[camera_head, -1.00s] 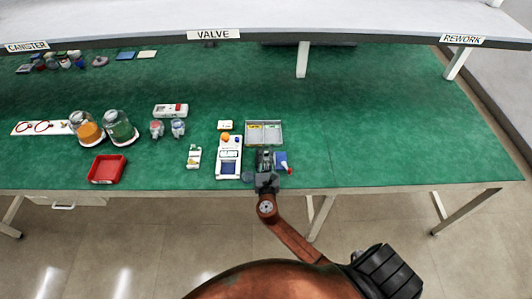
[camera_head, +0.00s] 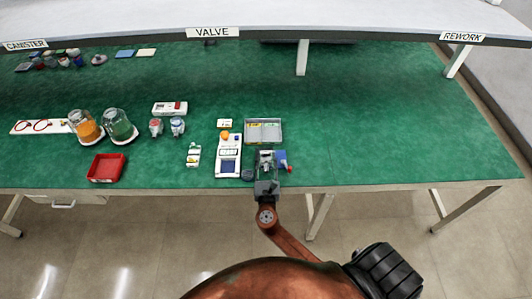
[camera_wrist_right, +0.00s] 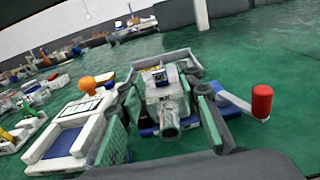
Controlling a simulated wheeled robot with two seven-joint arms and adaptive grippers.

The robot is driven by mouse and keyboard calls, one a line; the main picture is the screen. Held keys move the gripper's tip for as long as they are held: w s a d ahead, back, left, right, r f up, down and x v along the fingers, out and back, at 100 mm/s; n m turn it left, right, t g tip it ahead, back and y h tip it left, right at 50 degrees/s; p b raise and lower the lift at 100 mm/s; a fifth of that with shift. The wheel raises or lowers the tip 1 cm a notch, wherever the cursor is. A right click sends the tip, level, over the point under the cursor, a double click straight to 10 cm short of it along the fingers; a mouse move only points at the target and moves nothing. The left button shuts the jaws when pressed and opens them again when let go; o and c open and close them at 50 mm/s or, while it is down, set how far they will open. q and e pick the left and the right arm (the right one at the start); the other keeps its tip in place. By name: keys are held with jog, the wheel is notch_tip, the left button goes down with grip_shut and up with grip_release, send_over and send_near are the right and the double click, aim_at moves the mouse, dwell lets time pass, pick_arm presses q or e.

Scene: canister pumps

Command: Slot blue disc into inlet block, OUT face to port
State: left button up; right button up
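My right gripper (camera_head: 266,158) is at the table's front edge; the wrist view shows its two fingers (camera_wrist_right: 165,115) wide apart. Between and beyond them stands a pale grey block (camera_wrist_right: 160,88) with a round metal stub facing the camera, apparently the inlet block. It sits on a blue base (camera_wrist_right: 148,130), whose blue edge also shows in the head view (camera_head: 282,158). I see no clear contact between fingers and block. A small dark blue part (camera_wrist_right: 186,70) shows at its top; I cannot tell whether it is the blue disc. My left gripper is out of view.
A lever with a red knob (camera_wrist_right: 261,102) sticks out right of the block. A grey two-part tray (camera_head: 263,142) lies behind. The right of the table is clear.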

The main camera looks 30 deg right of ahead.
jog(key=v, duration=0.6)
jog(key=shift+s+a+f, duration=0.15)
jog(key=shift+s+f, duration=0.1)
jog(key=shift+s, duration=0.05)
jog(key=shift+s+a+r, duration=0.1)
jog(key=shift+s+a, duration=0.2)
jog(key=shift+s, duration=0.2)
